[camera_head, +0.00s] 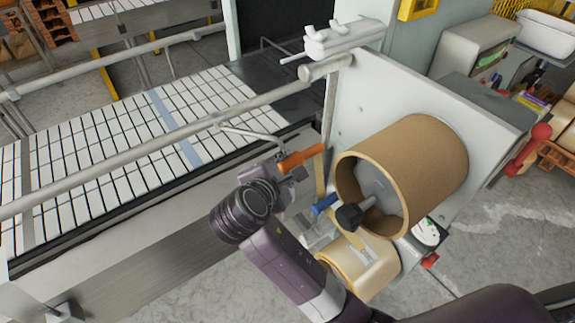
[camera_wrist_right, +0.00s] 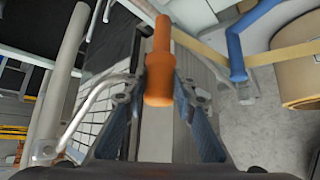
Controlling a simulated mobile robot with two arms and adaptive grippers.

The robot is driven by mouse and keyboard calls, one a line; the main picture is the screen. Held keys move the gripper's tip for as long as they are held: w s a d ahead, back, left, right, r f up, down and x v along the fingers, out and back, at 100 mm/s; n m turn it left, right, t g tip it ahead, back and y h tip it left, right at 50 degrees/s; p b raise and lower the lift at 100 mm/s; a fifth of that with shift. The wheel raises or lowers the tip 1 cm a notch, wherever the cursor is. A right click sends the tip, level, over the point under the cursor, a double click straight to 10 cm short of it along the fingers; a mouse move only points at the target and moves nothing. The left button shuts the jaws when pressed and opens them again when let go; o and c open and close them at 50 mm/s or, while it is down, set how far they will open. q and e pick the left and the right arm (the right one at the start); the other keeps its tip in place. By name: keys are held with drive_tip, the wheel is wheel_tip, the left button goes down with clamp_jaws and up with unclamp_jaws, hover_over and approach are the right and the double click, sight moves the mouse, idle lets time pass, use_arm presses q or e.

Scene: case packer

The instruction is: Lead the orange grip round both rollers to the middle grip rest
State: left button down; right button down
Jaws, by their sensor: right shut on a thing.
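The orange grip (camera_head: 300,158) is a short rod beside the tape machine's front edge. My right gripper (camera_head: 284,168) is shut on it. In the right wrist view the orange grip (camera_wrist_right: 158,80) stands between the two fingers of the gripper (camera_wrist_right: 160,72). A tan tape band (camera_head: 320,176) runs close by the grip's end. In the wrist view the band (camera_wrist_right: 208,52) passes behind the grip and on to a blue roller (camera_wrist_right: 236,52). The blue roller also shows in the head view (camera_head: 325,203), right of my gripper. I cannot make out the second roller or the middle grip rest for certain. My left gripper is out of view.
A large brown tape roll (camera_head: 428,160) with a black knob (camera_head: 348,217) is mounted on a pale plate (camera_head: 405,85). A bent metal rod (camera_head: 250,132) is close beside my gripper. A rail (camera_head: 150,155) runs along the white-slatted conveyor (camera_head: 95,150) on the left.

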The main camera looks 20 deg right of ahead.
drive_tip(key=b, duration=0.3)
drive_tip(key=shift+f, duration=0.25)
drive_tip(key=shift+r, duration=0.15)
wheel_tip(320, 180, up, 13)
drive_tip(key=p, duration=0.3)
drive_tip(key=shift+w+a, duration=0.15)
drive_tip(key=shift+w, duration=0.1)
drive_tip(key=shift+r, duration=0.15)
